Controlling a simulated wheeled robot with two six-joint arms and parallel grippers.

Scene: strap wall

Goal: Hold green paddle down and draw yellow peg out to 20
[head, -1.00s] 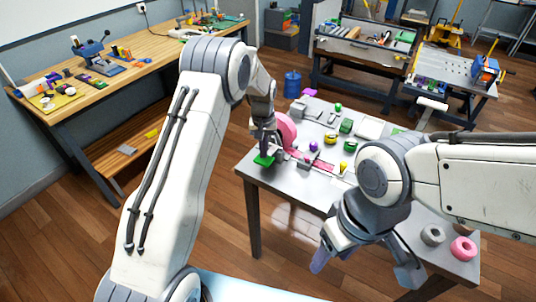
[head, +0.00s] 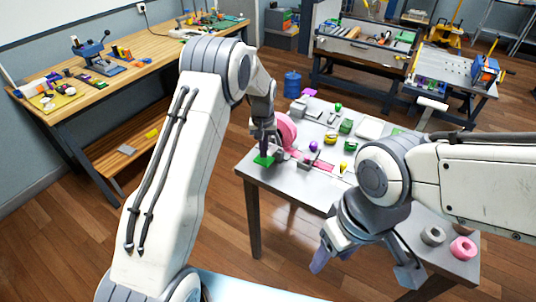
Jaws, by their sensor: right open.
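The green paddle (head: 264,161) is at the near left corner of the grey table, beside a large pink reel (head: 287,131). My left gripper (head: 263,148) points down onto the paddle and appears to touch it; its fingers are too small to tell open from shut. A pink strap (head: 325,166) runs right from the reel along the table. A small yellow peg-like piece (head: 343,167) stands by the strap's right end. My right gripper (head: 364,268) is open and empty, in front of the table and apart from the peg. No scale marks are readable.
A purple knob (head: 313,146), a yellow piece (head: 330,138) and green blocks (head: 347,127) stand behind the strap. Grey (head: 432,236) and pink (head: 463,248) rings lie at the table's right end. My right arm hides part of the tabletop.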

